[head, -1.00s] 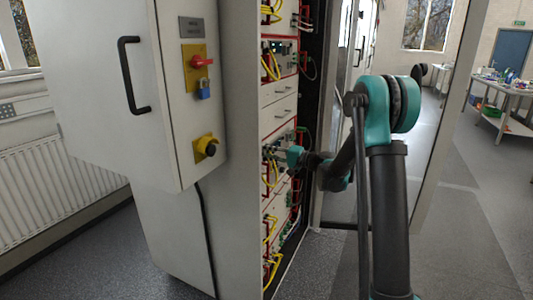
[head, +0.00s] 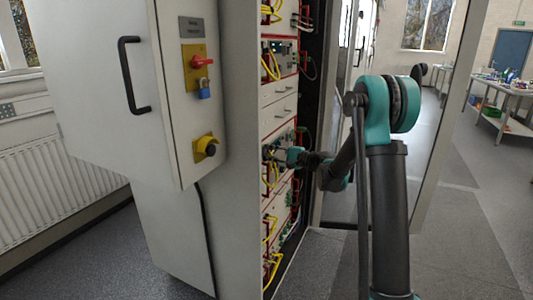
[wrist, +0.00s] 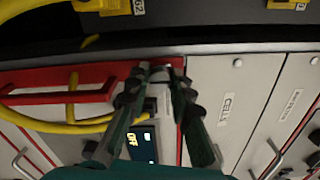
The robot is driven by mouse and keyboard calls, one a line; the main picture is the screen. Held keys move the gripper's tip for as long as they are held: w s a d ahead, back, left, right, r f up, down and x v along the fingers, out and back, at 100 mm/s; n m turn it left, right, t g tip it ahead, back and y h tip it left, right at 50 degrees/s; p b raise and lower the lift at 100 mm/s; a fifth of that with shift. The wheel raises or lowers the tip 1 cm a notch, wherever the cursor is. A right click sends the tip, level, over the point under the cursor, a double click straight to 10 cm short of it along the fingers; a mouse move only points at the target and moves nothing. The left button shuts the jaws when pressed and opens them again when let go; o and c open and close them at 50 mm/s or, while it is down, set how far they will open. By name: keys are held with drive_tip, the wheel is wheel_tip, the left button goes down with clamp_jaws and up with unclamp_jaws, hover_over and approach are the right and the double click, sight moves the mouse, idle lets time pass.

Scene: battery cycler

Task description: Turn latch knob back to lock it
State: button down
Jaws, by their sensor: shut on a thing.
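My gripper (wrist: 160,78) is in the middle of the wrist view, its two fingers closed in toward each other at the red-edged front of a cabinet unit. They are shut on a small greyish-silver part, the latch knob (wrist: 159,72), which is mostly hidden between the fingertips. How far the knob is turned cannot be told. In the head view my gripper (head: 271,153) reaches into the open cabinet's unit stack from the right, small and partly hidden by the cabinet edge.
A lit display (wrist: 142,143) sits just below the fingers. Yellow cables (wrist: 60,126) and a red handle (wrist: 58,97) are close on the left. A white panel marked CELLS (wrist: 225,108) is on the right. The open cabinet door (head: 130,90) stands left in the head view.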

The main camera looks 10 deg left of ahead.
drive_tip(key=c, duration=1.3)
unclamp_jaws()
drive_tip(key=shift+c, duration=0.2)
drive_tip(key=v, duration=1.2)
drive_tip(key=s+d+f+n+g+h, duration=0.15)
drive_tip(key=s+f+h, duration=0.25)
drive_tip(key=s, duration=0.4)
drive_tip(key=s+d+f+n+h, duration=0.1)
drive_tip(key=s+f+n+h, duration=0.1)
drive_tip(key=s+f+h, duration=0.45)
drive_tip(key=s+d+f+n+h, duration=0.2)
drive_tip(key=s+d+f+h, duration=0.1)
drive_tip(key=s+d, duration=0.4)
drive_tip(key=s+d+f+n+h, duration=0.1)
drive_tip(key=s+d+f+h, duration=0.2)
drive_tip(key=s+d, duration=0.5)
drive_tip(key=s+f, duration=0.1)
drive_tip(key=s, duration=0.3)
drive_tip(key=shift+s+d+f+n, duration=0.25)
drive_tip(key=shift+s+f+n, duration=0.1)
